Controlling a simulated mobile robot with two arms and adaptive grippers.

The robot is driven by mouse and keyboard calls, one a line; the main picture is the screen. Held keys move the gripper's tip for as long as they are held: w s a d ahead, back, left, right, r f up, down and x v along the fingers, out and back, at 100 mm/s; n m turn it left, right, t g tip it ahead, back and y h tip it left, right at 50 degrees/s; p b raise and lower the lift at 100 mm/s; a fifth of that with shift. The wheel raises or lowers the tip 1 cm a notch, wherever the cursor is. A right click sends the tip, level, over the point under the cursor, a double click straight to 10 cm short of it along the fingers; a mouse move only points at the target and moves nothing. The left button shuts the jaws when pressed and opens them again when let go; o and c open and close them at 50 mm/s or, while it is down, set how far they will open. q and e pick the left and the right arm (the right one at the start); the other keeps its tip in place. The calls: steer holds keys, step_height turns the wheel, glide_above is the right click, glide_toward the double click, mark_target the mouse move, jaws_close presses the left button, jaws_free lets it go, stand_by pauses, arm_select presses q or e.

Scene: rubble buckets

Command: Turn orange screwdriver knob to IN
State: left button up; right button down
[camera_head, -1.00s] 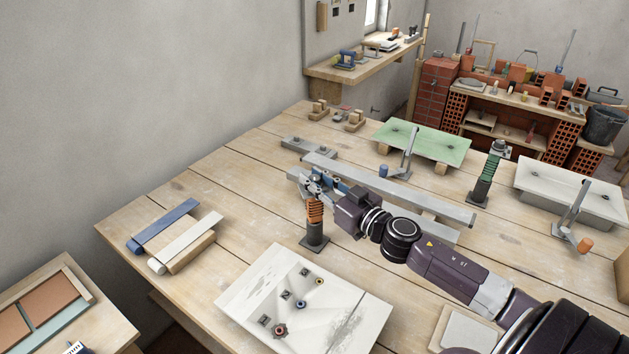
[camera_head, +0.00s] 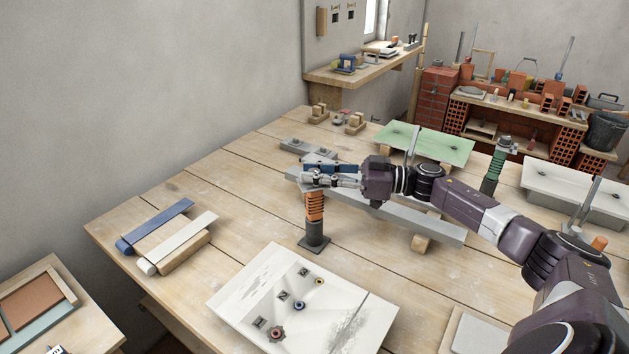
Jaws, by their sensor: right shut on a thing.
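The orange screwdriver (camera_head: 315,207) stands upright on a dark square base on the wooden workbench. It has an orange ribbed grip. My right gripper (camera_head: 314,180) reaches in from the right at its top and is shut on the knob there. The fingers cover most of the knob, so its pointing direction and any IN mark cannot be made out. My left gripper is not in view.
A grey beam (camera_head: 400,213) lies just behind the screwdriver, under my right arm. A white panel with small fittings (camera_head: 345,325) lies in front. A green-gripped tool (camera_head: 493,172) stands at right, and a green board (camera_head: 425,143) lies behind. Blue and white strips lie left.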

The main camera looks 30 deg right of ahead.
steer(key=shift+f+n+g+y+b, duration=0.25)
steer(key=shift+n+g+y+b, duration=0.15)
steer(key=shift+g, duration=0.1)
steer(key=shift+s+a, duration=0.1)
steer(key=c, duration=1.7)
jaws_free()
steer(key=shift+o, duration=0.2)
steer(key=shift+d, duration=0.3)
steer(key=v, duration=1.1)
steer(key=shift+d, duration=0.2)
steer(key=shift+s, duration=0.15)
